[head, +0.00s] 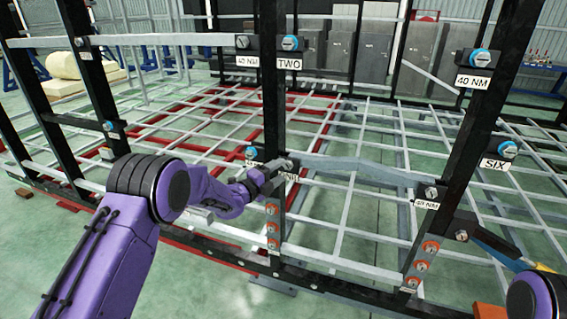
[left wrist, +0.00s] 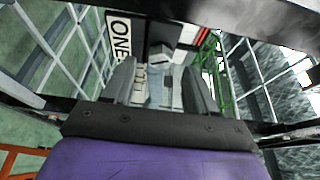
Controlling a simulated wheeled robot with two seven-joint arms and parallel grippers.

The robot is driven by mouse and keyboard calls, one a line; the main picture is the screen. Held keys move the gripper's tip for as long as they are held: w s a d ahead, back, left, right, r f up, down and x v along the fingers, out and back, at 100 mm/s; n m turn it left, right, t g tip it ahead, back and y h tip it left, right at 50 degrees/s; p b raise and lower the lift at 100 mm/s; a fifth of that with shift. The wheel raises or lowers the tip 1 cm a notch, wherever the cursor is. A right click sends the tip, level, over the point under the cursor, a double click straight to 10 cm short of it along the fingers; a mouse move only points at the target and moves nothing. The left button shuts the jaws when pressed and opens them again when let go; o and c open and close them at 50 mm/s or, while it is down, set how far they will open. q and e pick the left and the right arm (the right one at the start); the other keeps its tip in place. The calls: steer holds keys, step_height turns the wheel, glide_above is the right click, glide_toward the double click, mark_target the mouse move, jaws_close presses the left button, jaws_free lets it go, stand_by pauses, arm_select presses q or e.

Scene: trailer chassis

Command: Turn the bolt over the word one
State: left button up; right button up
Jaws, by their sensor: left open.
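The white label with the word ONE (left wrist: 122,38) shows sideways in the left wrist view. In the head view it is mostly hidden behind my gripper. A grey bolt (left wrist: 159,54) sits beside the label on a dark bracket, in line with my fingers. In the head view the bolt (head: 288,164) is just at the tip of my left gripper (head: 272,172). My left gripper is open, with one finger on each side of the bolt's line in the wrist view (left wrist: 160,88). Whether the fingers touch the bolt cannot be told. My right gripper is not in view.
Black uprights flank the spot, joined by a grey crossbar (head: 365,171). Other bolts sit by the labels TWO (head: 290,64), SIX (head: 495,164) and 40 NM (head: 473,81). Orange-mounted bolts (head: 273,226) run below on the same upright. A grid of grey and red bars lies behind.

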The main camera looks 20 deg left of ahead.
mark_target(288, 165)
arm_select(q)
steer(key=shift+x, duration=1.4)
